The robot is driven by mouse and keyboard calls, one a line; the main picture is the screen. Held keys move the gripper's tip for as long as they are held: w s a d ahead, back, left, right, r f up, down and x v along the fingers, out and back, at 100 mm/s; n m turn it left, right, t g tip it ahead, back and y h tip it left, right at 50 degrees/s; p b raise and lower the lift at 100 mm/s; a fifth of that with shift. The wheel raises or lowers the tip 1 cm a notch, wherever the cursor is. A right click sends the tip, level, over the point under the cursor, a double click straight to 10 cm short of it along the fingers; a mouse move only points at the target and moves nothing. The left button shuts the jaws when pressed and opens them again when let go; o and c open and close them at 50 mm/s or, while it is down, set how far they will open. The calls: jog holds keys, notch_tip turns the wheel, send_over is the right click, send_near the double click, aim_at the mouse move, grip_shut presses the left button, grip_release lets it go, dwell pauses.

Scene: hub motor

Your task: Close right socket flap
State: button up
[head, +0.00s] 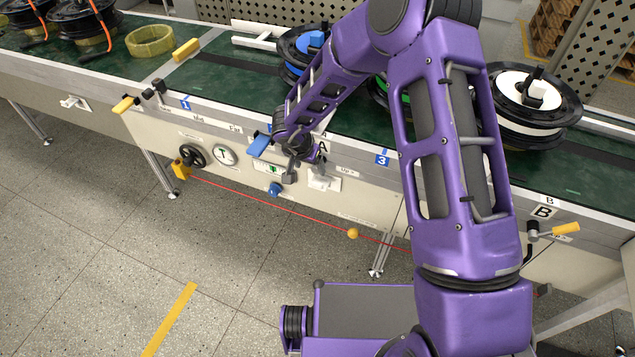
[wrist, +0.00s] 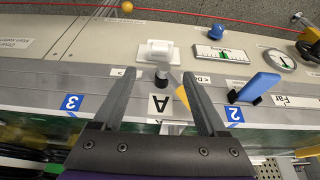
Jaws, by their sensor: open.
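The right white socket (head: 323,180) is on the front panel of the conveyor, below the A label. It also shows in the wrist view (wrist: 157,50), upper middle, beyond my fingertips. Its flap appears to stick out from the plate, but its exact angle is hard to tell. My gripper (head: 291,172) is in front of the panel, just left of the socket in the head view. In the wrist view my gripper (wrist: 160,77) is open and empty, its two fingers apart, with the socket ahead between their directions. No contact with the socket shows.
A black pivot with a yellow handle (wrist: 182,96) lies between my fingers in the wrist view. A blue lever (wrist: 259,86), a blue knob (head: 275,189), a gauge (head: 225,154) and a black handwheel (head: 192,156) are close by. A red cord (head: 300,217) runs below.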

aim_at(317, 183)
jog(key=b+x, duration=0.2)
jog(key=x, duration=1.1)
jog(key=shift+f+b, duration=0.15)
jog(key=shift+b, duration=0.2)
grip_shut()
